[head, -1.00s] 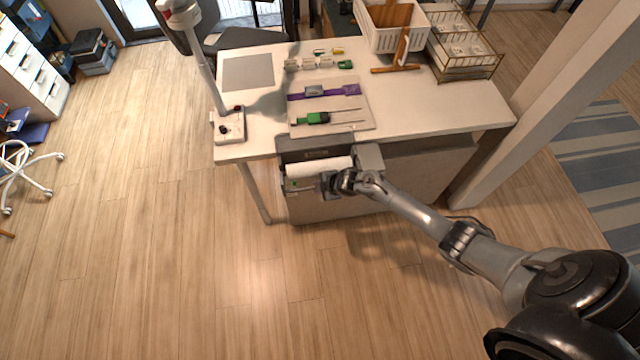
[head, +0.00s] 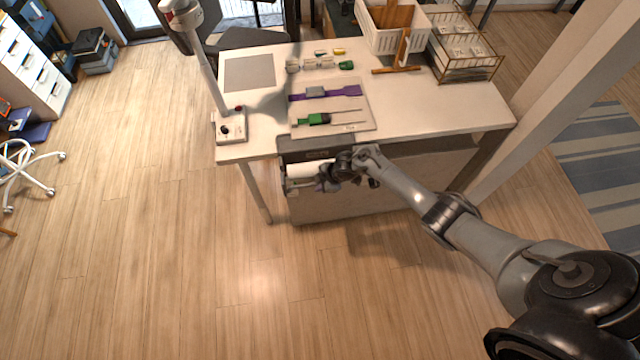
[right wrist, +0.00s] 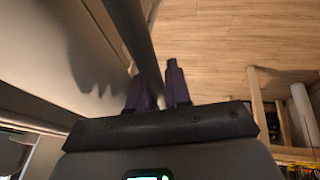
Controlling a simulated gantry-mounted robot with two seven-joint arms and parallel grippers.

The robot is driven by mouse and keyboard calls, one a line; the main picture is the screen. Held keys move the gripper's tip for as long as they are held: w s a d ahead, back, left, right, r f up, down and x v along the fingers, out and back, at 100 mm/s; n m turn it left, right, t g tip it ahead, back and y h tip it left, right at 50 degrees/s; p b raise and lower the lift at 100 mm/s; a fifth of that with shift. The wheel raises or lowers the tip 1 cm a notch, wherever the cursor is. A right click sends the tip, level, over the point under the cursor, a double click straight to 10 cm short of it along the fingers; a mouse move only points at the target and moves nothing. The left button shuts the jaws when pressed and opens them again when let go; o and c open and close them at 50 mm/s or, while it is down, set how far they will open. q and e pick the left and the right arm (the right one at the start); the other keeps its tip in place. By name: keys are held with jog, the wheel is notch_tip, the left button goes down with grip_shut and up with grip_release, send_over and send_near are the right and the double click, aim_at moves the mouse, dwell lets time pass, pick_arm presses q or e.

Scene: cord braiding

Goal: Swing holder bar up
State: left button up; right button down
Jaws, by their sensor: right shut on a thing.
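My right gripper (head: 325,184) is at the front of the table, just below its edge, by the holder with a white roll (head: 300,170). In the right wrist view my right gripper (right wrist: 157,88) has its two purple-dark fingers on either side of a long dark bar (right wrist: 138,35), which I take to be the holder bar. The bar runs from the top of that view down between the fingers. In the head view the hand and arm hide most of the bar and part of the roll. My left gripper is not in view.
The white table (head: 430,110) carries a board (head: 360,118) with purple and green tools, a white basket (head: 385,38) and a wire rack (head: 470,65). A lamp base (head: 230,127) stands at its left edge. The floor in front is clear.

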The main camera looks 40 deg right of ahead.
jog(key=c, duration=1.1)
grip_release()
jog(key=shift+s+f, duration=0.1)
jog(key=shift+f, duration=0.05)
jog(key=shift+c, duration=0.2)
jog(key=shift+a, duration=0.1)
